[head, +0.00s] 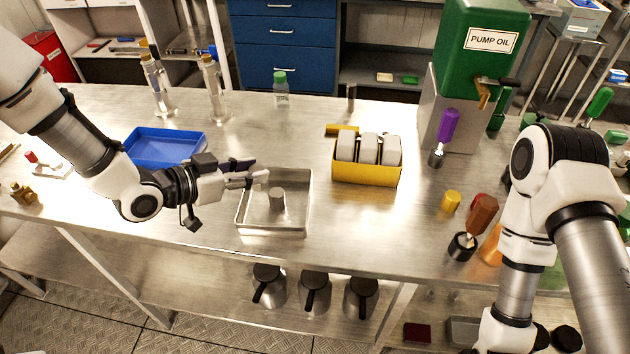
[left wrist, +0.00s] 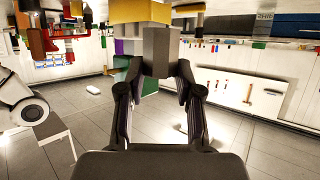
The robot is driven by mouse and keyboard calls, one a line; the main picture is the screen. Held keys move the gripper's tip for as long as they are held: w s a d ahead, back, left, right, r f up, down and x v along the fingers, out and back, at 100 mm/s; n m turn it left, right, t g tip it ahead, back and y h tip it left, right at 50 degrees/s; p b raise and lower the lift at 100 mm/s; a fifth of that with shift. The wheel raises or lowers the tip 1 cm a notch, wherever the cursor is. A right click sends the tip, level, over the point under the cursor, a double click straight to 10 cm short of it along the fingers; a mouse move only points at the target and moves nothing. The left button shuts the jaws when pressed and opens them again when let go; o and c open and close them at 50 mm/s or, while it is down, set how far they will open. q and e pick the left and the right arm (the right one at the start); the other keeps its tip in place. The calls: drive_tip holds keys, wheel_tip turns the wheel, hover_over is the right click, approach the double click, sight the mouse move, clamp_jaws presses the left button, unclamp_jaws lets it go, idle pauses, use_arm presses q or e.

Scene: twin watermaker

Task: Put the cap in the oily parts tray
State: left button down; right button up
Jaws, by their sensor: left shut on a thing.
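My left gripper (head: 264,178) is at the steel tray (head: 241,219), its fingers pointing right over the tray's left side. It is shut on a small grey block-like part, which I take to be the cap (head: 277,198). The left wrist view shows this grey cap (left wrist: 160,50) between the two fingertips (left wrist: 158,75). In the head view it appears within the tray's outline; whether it touches the floor of the tray I cannot tell. A blue tray (head: 165,149) lies further left, behind my left arm. No label shows on either tray. My right gripper is out of the picture.
Further right are a green pump-oil tank (head: 480,45), a purple-handled tool (head: 447,126) and a brown-handled tool (head: 482,215). Bottles stand at the back. The bench between tray and holder is clear.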

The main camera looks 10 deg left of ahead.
sight(271, 200)
use_arm(q)
drive_tip(key=shift+w+d+f, duration=0.5)
drive_tip(key=shift+w+f, duration=0.05)
drive_tip(key=shift+f, duration=0.05)
drive_tip(key=f, duration=0.1)
drive_tip(key=s+a+f, duration=0.2)
drive_tip(key=f, duration=0.1)
drive_tip(key=shift+s, duration=0.1)
drive_tip(key=f, duration=0.3)
drive_tip(key=w+d+f, duration=0.1)
drive_tip(key=shift+f+p, duration=0.25)
drive_tip(key=shift+p, duration=0.05)
drive_tip(key=shift+s+a, duration=0.25)
drive_tip(key=shift+s, duration=0.05)
drive_tip(key=shift+f, duration=0.15)
drive_tip(key=c, duration=1.1)
unclamp_jaws()
drive_tip(key=shift+o, duration=0.2)
drive_tip(key=shift+w+d, duration=0.1)
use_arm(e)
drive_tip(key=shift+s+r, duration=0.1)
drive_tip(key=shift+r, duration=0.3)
